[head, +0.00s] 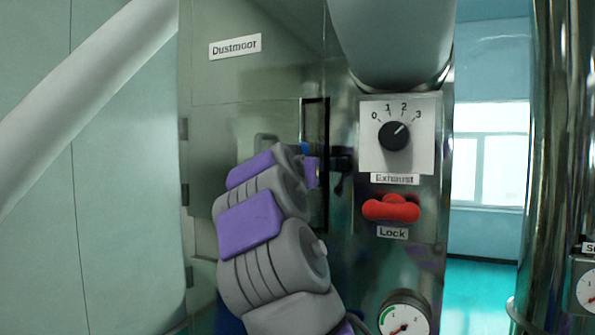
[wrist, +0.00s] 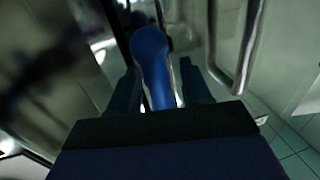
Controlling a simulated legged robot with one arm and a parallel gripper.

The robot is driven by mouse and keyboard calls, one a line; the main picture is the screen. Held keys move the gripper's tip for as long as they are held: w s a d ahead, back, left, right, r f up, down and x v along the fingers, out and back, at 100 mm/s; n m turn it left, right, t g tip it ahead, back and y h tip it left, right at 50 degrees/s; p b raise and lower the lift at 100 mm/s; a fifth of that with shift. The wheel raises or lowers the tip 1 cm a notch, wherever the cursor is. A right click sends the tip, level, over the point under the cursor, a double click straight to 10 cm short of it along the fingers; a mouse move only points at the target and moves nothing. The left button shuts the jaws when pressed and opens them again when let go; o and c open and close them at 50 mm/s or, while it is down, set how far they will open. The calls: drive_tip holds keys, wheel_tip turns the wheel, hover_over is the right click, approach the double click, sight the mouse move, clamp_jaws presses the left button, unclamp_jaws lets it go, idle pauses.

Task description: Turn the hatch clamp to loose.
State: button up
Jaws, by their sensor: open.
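A blue rounded lever, which looks like the hatch clamp (wrist: 150,48), stands in the middle of the wrist view. My gripper (wrist: 159,67) is open, with one dark finger on each side of the lever. I cannot tell whether either finger touches it. In the head view a small blue bit (head: 304,149) shows at the door's right edge, just past the end of my arm. My arm hides most of the clamp there, and no loose or tight marking is readable.
The "Dustmoor" hatch door (head: 225,100) has a bar handle, seen in the wrist view (wrist: 240,60). To the right are the Exhaust dial (head: 395,136), the red Lock knob (head: 391,209) and a gauge (head: 404,318). A steel column (head: 556,130) stands far right.

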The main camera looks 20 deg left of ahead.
drive_tip(key=s+d+b, duration=0.1)
drive_tip(key=s+b, duration=0.2)
drive_tip(key=s, duration=1.3)
drive_tip(key=shift+s+d+f, duration=0.15)
drive_tip(key=shift+s+d, duration=0.1)
drive_tip(key=shift+s, duration=0.05)
